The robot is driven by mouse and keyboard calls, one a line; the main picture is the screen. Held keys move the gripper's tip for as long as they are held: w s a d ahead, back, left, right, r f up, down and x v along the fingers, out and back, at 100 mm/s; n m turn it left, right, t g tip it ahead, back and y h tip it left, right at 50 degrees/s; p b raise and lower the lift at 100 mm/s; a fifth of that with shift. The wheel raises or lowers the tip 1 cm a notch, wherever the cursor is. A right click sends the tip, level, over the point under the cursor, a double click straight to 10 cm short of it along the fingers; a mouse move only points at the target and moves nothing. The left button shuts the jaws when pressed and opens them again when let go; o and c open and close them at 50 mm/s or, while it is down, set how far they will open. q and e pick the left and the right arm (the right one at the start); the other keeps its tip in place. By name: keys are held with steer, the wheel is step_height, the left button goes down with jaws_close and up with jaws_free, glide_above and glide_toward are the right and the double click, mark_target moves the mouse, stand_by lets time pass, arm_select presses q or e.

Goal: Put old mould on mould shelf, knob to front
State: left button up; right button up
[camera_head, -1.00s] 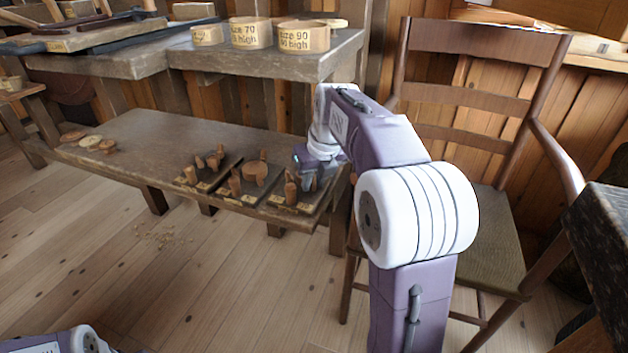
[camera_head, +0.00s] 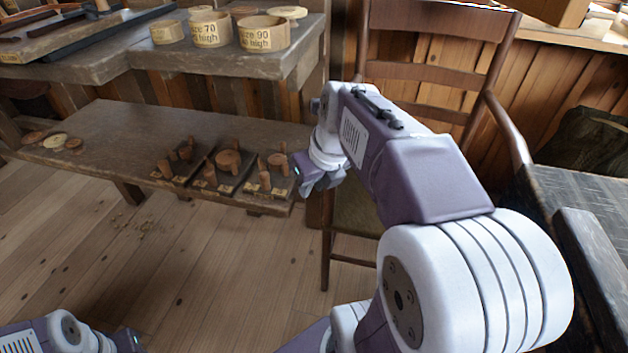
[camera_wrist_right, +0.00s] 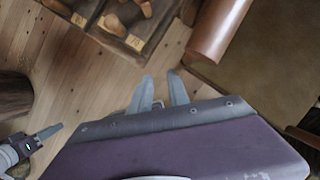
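The low dark wooden shelf (camera_head: 110,135) carries three dark labelled trays with brown wooden pieces. My right gripper (camera_head: 318,183) is just right of the right tray, off the shelf's end. In the right wrist view its fingers (camera_wrist_right: 161,90) are apart with nothing between them. My left gripper (camera_head: 132,342) is at the bottom left, small, its fingers unclear.
Labelled round wooden rings (camera_head: 211,30) stand on the upper shelf above. Several flat discs (camera_head: 55,140) lie at the low shelf's left end. A wooden chair (camera_head: 430,75) stands behind my right arm. A dark table (camera_head: 590,205) is at the right.

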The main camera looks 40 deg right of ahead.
steer(key=s+a+f+m+g, duration=0.1)
steer(key=a+f+m, duration=0.2)
steer(key=f+m, duration=0.3)
steer(key=s+a+f+m+g, duration=0.1)
steer(key=f+m, duration=0.5)
steer(key=m, duration=1.1)
steer(key=s+a+f+m+g, duration=0.1)
steer(key=s+a+f+m, duration=0.2)
steer(key=m, duration=0.9)
steer(key=a+f, duration=0.3)
steer(key=f, duration=0.1)
steer(key=shift+y, duration=0.3)
step_height(320, 180, up, 44)
steer(key=p, duration=4.4)
